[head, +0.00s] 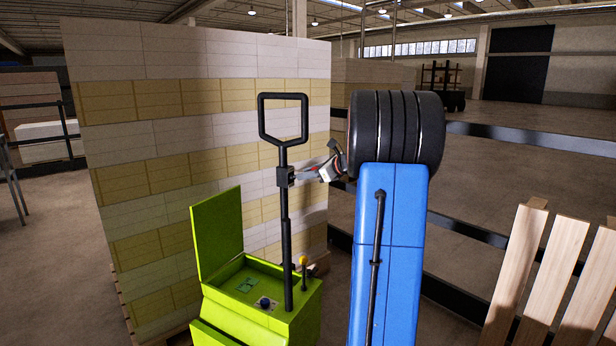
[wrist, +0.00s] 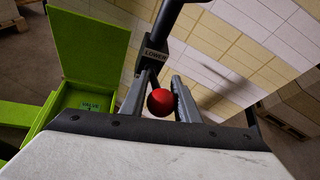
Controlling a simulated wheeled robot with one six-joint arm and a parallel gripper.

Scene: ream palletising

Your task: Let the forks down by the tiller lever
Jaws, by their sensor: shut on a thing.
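The tiller (head: 285,215) stands upright from the green truck body (head: 262,312), with a black loop handle at its top. A black block (head: 285,177) sits partway up the tiller; in the wrist view this block (wrist: 153,52) is marked LOWER. The tiller lever's red ball knob (wrist: 160,101) shows between my gripper's grey fingers in the wrist view. My gripper (head: 308,175) is at the right side of the block in the head view, shut on the lever. The lever's stem is mostly hidden by the fingers. The forks are not visible.
A tall stack of white and yellow reams (head: 200,150) stands close behind the tiller. The green truck's lid (head: 217,232) is open, beside a small yellow-knobbed lever (head: 303,261). Dark rails (head: 530,138) and pale wooden slats (head: 562,262) stand at the right.

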